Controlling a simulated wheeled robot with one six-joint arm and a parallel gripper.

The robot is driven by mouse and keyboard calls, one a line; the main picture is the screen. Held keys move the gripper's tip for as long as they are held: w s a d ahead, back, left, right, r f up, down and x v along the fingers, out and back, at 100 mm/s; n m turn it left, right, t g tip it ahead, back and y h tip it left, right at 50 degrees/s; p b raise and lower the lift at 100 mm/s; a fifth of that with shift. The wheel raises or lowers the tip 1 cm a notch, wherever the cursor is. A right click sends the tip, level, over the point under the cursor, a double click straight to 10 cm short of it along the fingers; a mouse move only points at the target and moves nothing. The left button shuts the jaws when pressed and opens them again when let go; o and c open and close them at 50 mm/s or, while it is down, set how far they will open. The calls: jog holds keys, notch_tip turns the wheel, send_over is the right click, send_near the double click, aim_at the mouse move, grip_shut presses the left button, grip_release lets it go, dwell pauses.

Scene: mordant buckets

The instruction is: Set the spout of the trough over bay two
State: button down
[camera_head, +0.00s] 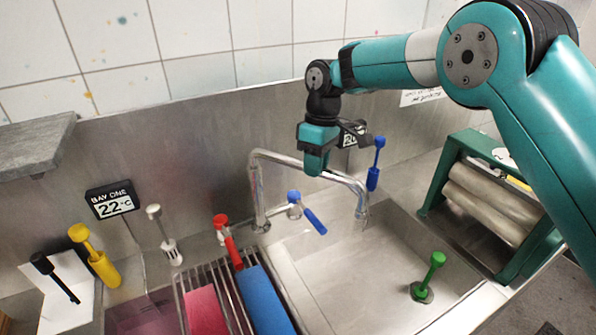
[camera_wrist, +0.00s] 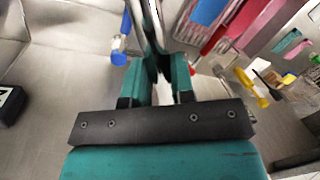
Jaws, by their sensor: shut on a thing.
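The chrome spout (camera_head: 285,159) rises from the back of the steel trough (camera_head: 335,262) and bends to the right. Its open end hangs over the right-hand basin. My gripper (camera_head: 315,168) is shut on the spout's horizontal run; in the wrist view the pipe (camera_wrist: 155,38) runs up between the two fingers (camera_wrist: 160,80). The bay one sign (camera_head: 112,200) reads 22 °C at the left. A second sign (camera_head: 352,138) behind my gripper is mostly hidden; its bay name is unreadable.
Blue-handled (camera_head: 310,215) and red-handled (camera_head: 230,245) taps flank the spout's base. A green-knobbed plunger (camera_head: 430,275) stands in the right basin. A rack with blue (camera_head: 262,300) and pink cloths lies left. A green roller mangle (camera_head: 490,205) stands right.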

jog(key=shift+w+d+n, duration=0.2)
jog(key=shift+w+n, duration=0.3)
jog(key=shift+w, duration=0.05)
jog(key=c, duration=1)
grip_release()
jog(key=shift+o, duration=0.2)
